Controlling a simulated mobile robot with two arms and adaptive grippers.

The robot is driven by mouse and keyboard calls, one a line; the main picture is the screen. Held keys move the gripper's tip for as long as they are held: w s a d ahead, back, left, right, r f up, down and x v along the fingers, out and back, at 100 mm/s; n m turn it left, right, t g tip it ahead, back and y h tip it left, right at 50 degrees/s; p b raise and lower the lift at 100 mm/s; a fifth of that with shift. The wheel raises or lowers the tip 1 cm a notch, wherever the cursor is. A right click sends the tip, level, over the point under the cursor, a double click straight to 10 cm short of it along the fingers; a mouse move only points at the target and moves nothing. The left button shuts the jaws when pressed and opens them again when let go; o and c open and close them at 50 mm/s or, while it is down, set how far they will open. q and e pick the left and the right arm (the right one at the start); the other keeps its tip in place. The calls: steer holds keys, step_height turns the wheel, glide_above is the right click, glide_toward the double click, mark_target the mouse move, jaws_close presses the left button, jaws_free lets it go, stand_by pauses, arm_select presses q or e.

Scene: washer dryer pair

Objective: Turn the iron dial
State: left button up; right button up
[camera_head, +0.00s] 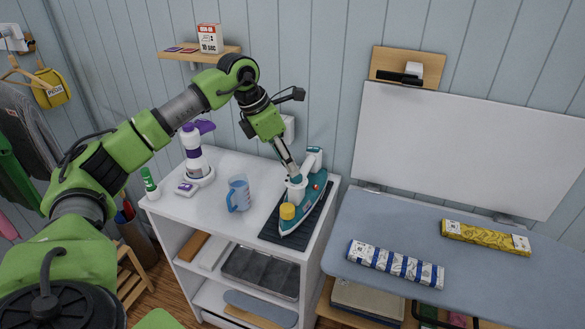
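A teal and white iron (313,196) lies on a dark ridged mat (276,232) at the right side of the white cabinet top. A yellow round knob (288,211) sits on the iron's near end; I cannot tell for sure whether it is the dial. A small orange-red spot shows on the iron's right side. My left gripper (294,174) reaches down from above to the white upper part of the iron. Its fingers look close together. Their tips overlap the iron, and I cannot tell whether they touch or grip it. My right gripper is not in view.
A blue measuring cup (239,194), a white and purple bottle (193,150) and a green-capped bottle (149,182) stand on the white cabinet (226,159). A grey-blue ironing board (470,270) with two patterned rolls is at right. A wall shelf (178,54) is behind.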

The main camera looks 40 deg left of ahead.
mark_target(296, 178)
arm_select(q)
steer(key=shift+p+x, duration=0.35)
steer(key=shift+x, duration=2)
steer(key=c, duration=1.1)
steer(key=shift+c, duration=0.2)
steer(key=shift+m, duration=0.3)
steer(key=m, duration=0.1)
steer(key=m+g+h, duration=0.1)
steer(key=m, duration=0.3)
steer(key=shift+w+a+r+g+h, duration=0.1)
steer(key=shift+w+a+g+h, duration=0.1)
steer(key=shift+w+g+h, duration=0.1)
steer(key=m+g, duration=0.1)
steer(key=m, duration=0.2)
steer(key=m+g, duration=0.1)
steer(key=m, duration=0.2)
steer(key=shift+w+h, duration=0.25)
steer(key=shift+h, duration=0.05)
steer(key=shift+a, duration=0.1)
